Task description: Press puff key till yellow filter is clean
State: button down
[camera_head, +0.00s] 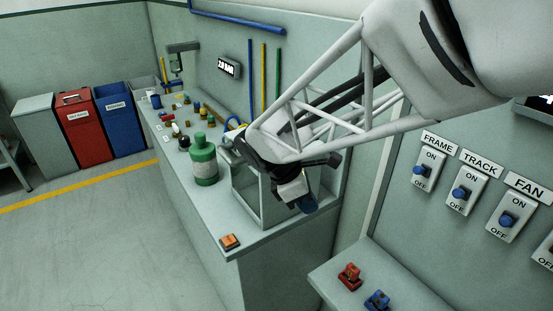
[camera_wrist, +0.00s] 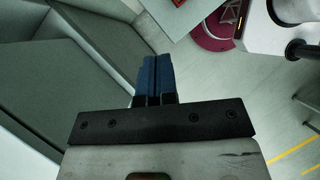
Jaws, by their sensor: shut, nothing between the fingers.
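My gripper (camera_head: 308,204) is shut and empty, with its blue fingertips together at the front of an open grey box (camera_head: 246,190) on the bench. The wrist view shows the shut fingers (camera_wrist: 155,72) with nothing between them. An orange key on a dark base (camera_head: 230,242) sits at the near corner of the bench, left of and below my gripper and apart from it; I cannot read a label on it. No yellow filter can be made out; my arm covers part of the grey box.
A green bottle (camera_head: 203,162) stands left of the grey box. Several small items lie farther along the bench. Red (camera_head: 350,277) and blue (camera_head: 377,300) objects sit on a lower shelf at right. Labelled switches (camera_head: 461,193) line the right wall. The floor at left is clear.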

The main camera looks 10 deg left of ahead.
jog(key=a+f+n+t+h, duration=0.1)
jog(key=a+f+n, duration=0.15)
jog(key=a, duration=0.25)
jog(key=w+a+f+n+h, duration=0.1)
jog(key=a+n, duration=0.3)
jog(key=a, duration=0.1)
jog(key=a+f+n+t+h, duration=0.1)
jog(key=a+f+n, duration=0.15)
jog(key=a, duration=0.25)
jog(key=n+t, duration=0.2)
jog(key=n, duration=0.1)
send_over(228, 238)
jog(key=shift+r+y, duration=0.3)
jog(key=shift+y, duration=0.1)
jog(key=shift+f, duration=0.15)
jog(key=shift+f, duration=4.25)
jog(key=shift+f, duration=0.8)
jog(key=shift+r, duration=0.85)
